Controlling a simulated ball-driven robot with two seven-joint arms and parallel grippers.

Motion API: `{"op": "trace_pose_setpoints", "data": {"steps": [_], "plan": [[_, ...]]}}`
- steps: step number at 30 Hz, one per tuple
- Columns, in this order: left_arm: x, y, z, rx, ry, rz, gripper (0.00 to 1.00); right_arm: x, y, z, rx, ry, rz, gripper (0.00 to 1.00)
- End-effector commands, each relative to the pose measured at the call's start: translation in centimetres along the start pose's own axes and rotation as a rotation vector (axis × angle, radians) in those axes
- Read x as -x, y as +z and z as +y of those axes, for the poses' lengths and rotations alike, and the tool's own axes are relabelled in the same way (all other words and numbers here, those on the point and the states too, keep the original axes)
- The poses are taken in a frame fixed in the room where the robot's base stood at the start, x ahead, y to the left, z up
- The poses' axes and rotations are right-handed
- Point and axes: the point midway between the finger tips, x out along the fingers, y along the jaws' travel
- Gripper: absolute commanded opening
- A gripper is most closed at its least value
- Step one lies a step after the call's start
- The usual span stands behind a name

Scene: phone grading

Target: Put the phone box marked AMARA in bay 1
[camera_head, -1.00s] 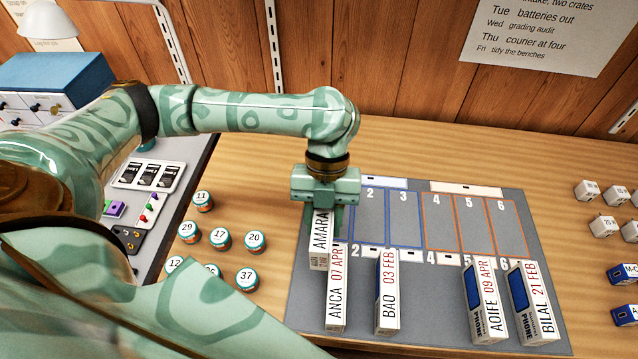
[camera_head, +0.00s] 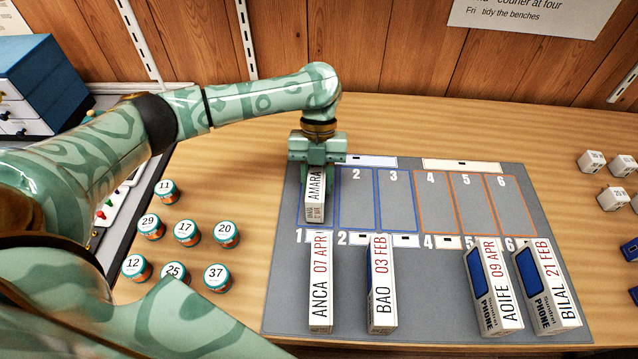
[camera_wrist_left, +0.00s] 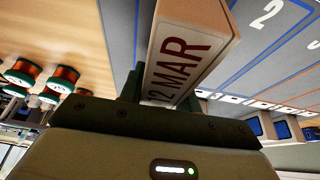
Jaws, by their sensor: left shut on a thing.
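In the left wrist view the box (camera_wrist_left: 180,55) shows red "12 MAR" print between the fingers. My right gripper is not in view.
Boxes marked ANCA (camera_head: 320,290), BAO (camera_head: 382,290), AOIFE (camera_head: 495,290) and BILAL (camera_head: 548,290) stand along the mat's front. Bays 2 to 6 are empty. White dice-like blocks (camera_head: 592,161) lie at right.

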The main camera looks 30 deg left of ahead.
Motion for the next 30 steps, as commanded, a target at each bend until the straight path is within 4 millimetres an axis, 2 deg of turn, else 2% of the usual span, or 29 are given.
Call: {"op": "trace_pose_setpoints", "data": {"steps": [1,11,12,14,24,26,30], "plan": [[-0.7,0.3,0.0,0.0,-0.001,0.001,0.02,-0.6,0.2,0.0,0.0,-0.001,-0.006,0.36],[-0.6,0.3,0.0,0.0,-0.001,-0.002,0.02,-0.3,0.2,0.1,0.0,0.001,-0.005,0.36],[-0.7,0.3,0.0,0.0,-0.001,-0.003,0.38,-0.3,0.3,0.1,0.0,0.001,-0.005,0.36],[-0.7,0.3,0.0,0.0,-0.001,-0.003,0.54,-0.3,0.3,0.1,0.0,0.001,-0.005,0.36],[-0.3,0.2,0.0,0.0,-0.001,-0.003,0.54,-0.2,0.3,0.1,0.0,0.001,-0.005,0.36],[0.5,0.1,0.0,0.001,-0.002,-0.004,0.54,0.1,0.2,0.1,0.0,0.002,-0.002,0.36],[3.6,0.0,0.0,0.001,-0.003,-0.007,0.54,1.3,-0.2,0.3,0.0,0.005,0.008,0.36]]}}
